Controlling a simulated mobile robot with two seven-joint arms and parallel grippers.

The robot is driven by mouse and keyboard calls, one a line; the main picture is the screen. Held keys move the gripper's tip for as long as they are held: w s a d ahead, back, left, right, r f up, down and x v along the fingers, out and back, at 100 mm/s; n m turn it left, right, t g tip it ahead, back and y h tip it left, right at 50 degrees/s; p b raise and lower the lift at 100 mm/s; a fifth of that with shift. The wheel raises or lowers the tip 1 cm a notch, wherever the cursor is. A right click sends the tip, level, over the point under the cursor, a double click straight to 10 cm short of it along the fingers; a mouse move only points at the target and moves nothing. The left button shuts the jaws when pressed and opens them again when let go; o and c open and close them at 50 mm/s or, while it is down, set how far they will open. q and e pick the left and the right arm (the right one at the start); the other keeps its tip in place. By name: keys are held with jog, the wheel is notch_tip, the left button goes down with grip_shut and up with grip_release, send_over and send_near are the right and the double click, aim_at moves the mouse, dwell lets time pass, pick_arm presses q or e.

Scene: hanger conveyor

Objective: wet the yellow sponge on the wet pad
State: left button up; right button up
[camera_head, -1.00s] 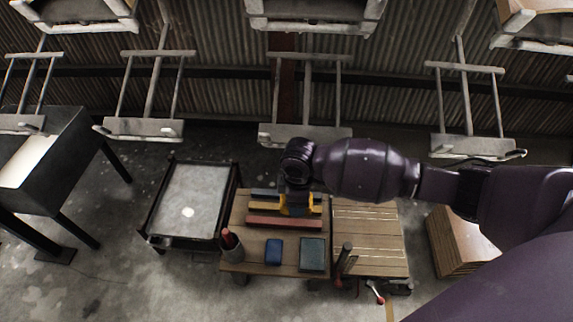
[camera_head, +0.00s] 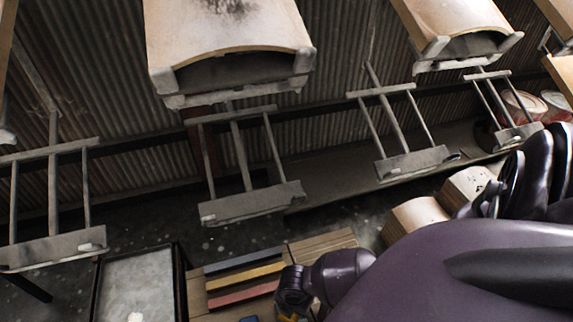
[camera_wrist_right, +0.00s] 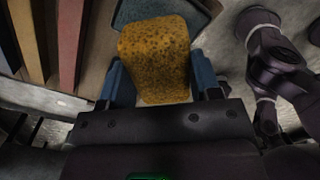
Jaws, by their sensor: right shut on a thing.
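The yellow sponge (camera_wrist_right: 155,52), speckled dark, is held between the blue fingers of my right gripper (camera_wrist_right: 160,82) in the right wrist view. My right gripper (camera_head: 292,303) is at the bottom of the head view, where only a little yellow shows at the edge. A dark blue-grey flat pad (camera_wrist_right: 202,14), which looks like the wet pad, lies behind the sponge in the wrist view and is partly covered by it. I cannot tell whether the two touch. My left gripper is not in view.
Coloured bars, including a red one (camera_wrist_right: 70,45), lie on the wooden worktable (camera_head: 196,295). A grey-topped cart (camera_head: 135,285) stands to its left. Hanging racks (camera_head: 250,203) span the space above and behind. Cardboard-coloured blocks (camera_head: 415,217) stand to the right.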

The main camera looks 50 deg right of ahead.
jog(key=shift+s+f+b, duration=0.2)
jog(key=shift+f+b, duration=0.15)
jog(key=shift+f, duration=0.35)
jog(key=shift+s+f+b, duration=0.1)
jog(key=shift+f+b, duration=0.5)
jog(key=shift+f, duration=0.2)
notch_tip(320, 180, down, 2)
jog(key=shift+f+b, duration=0.15)
jog(key=shift+b, duration=0.65)
jog(key=shift+w+f, duration=0.2)
jog(key=shift+f, duration=0.05)
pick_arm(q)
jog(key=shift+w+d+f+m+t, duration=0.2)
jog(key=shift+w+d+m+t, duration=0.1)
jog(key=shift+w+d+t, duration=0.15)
pick_arm(e)
jog(key=shift+w, duration=0.1)
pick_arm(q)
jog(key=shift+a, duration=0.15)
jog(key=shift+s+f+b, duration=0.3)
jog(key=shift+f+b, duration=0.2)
pick_arm(e)
jog(key=shift+f, duration=0.5)
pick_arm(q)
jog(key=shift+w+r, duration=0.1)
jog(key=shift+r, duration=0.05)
pick_arm(e)
jog(key=shift+f, duration=0.1)
